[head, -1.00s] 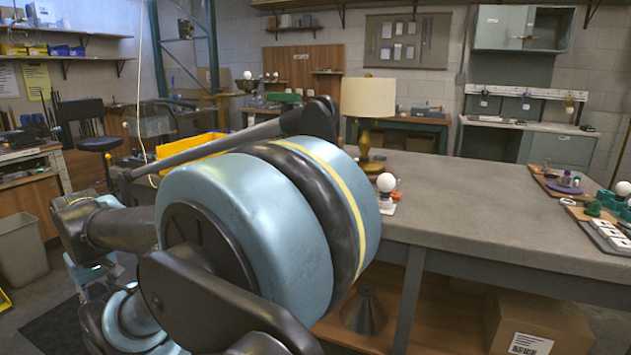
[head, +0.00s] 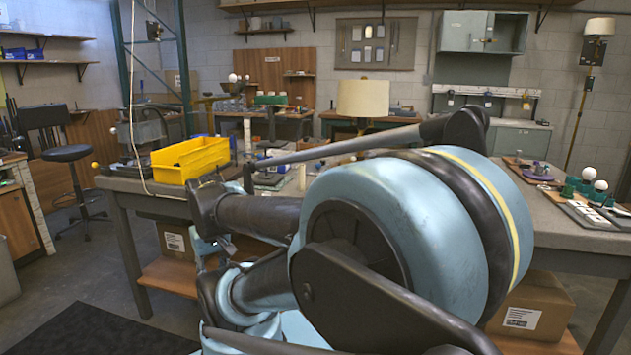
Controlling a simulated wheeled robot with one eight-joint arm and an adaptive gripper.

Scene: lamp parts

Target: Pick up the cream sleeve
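I cannot make out a thing that is surely the cream sleeve. A pale upright cylinder (head: 247,137) stands behind the yellow bin in the head view. A shorter pale cylinder (head: 301,178) shows on the bench, partly behind my arm. Either may be the sleeve; they are too small to tell. My large blue and black arm links fill the middle and right of the view. My gripper is not seen.
A yellow bin (head: 190,158) sits on the left part of the bench. A cream lampshade (head: 363,98) shows above my arm. White balls and green parts (head: 590,188) stand on the right bench. A stool (head: 66,153) is at left. Floor at the lower left is clear.

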